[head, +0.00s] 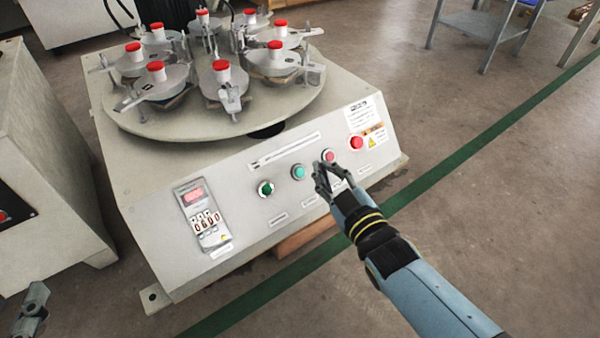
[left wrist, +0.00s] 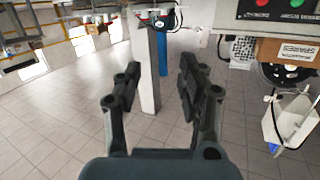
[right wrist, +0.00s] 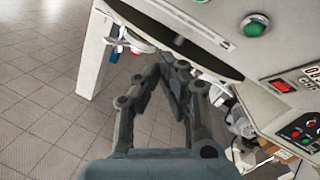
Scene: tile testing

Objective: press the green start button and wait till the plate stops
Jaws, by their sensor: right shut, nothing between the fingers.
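The machine's sloped front panel carries a green button (head: 298,172), with a red button (head: 328,156) to its right. My right gripper (head: 320,170) is shut and empty, just right of the green button and in front of the panel near the red button. I cannot tell whether it touches the panel. It also shows in the right wrist view (right wrist: 166,80), where a green button (right wrist: 255,25) lies up and right of the fingers. The round plate (head: 150,122) bears several red-topped weights; I cannot tell whether it turns. My left gripper (left wrist: 160,85) is open and empty, away from the panel.
A cream cabinet (head: 45,150) stands at the left.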

